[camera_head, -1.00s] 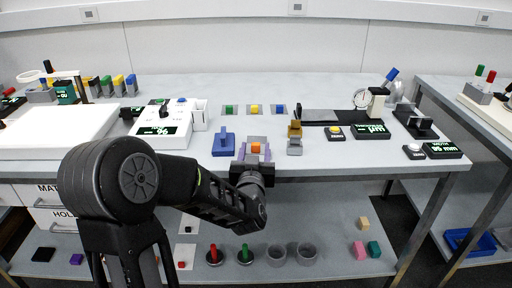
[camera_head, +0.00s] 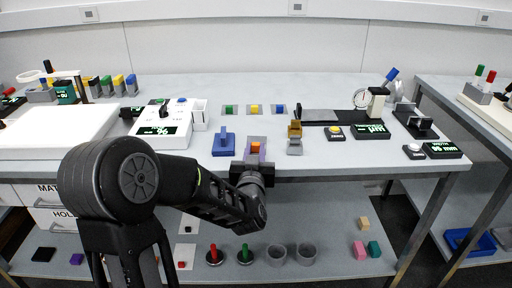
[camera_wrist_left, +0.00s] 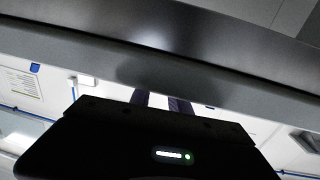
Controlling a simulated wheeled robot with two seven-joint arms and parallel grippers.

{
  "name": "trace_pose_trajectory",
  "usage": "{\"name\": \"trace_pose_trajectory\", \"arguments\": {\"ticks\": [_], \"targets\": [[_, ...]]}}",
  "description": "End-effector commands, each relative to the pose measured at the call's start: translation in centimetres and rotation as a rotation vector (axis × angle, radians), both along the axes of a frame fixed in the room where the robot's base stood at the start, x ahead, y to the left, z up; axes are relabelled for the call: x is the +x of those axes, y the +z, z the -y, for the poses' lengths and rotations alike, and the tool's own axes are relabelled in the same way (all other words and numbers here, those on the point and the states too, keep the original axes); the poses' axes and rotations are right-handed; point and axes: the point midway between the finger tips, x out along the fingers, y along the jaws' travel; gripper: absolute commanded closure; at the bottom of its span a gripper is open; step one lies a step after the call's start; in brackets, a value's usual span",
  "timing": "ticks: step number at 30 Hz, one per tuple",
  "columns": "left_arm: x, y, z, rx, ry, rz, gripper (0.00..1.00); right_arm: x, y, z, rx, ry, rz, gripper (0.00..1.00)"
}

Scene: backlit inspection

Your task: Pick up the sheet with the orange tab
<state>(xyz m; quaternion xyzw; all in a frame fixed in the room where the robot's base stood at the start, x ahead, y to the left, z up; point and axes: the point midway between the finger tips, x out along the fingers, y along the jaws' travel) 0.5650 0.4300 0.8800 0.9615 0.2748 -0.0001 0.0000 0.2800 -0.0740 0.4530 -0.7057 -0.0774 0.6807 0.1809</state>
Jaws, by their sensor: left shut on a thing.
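The orange tab (camera_head: 255,146) shows at the front edge of the bench, between the fingertips of my left gripper (camera_head: 254,152). The gripper is shut on it, with its purple-grey fingers close on both sides. A small grey patch (camera_head: 257,138) shows just behind the tab; I cannot tell whether it is the sheet itself or what it lies on. The rest of the sheet is hidden by the gripper. In the left wrist view, the dark fingers (camera_wrist_left: 160,101) reach up past my black gripper body towards a grey edge; the tab does not show there. My right gripper is not in view.
A blue block with a handle (camera_head: 223,144) stands close left of the gripper, and a tan and grey stand (camera_head: 295,138) close right. Green, yellow and blue blocks (camera_head: 254,109) sit behind. The bench edge runs below the gripper.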

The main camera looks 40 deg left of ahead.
Motion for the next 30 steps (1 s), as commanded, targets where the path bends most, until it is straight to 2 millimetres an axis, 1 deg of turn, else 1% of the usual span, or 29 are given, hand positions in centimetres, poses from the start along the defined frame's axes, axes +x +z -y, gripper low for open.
{"name": "trace_pose_trajectory", "arguments": {"ticks": [7,11,14,21,24,27,30], "targets": [[0.0,0.1,0.0,0.001,0.000,0.001,1.00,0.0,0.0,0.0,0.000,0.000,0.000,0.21],[0.0,0.9,0.0,0.001,0.001,0.003,1.00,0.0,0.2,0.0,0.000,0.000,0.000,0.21],[0.0,2.3,0.0,0.002,0.000,0.005,1.00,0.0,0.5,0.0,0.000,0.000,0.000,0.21],[0.0,7.0,0.0,0.001,0.000,0.007,1.00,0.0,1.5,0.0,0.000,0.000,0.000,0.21],[0.0,8.7,0.0,0.001,0.000,0.005,1.00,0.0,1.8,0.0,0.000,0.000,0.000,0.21],[0.0,9.7,0.0,0.000,0.000,0.004,1.00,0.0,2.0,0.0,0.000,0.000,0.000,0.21],[0.0,10.0,0.0,0.000,-0.001,0.000,1.00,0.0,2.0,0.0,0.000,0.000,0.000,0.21]]}}
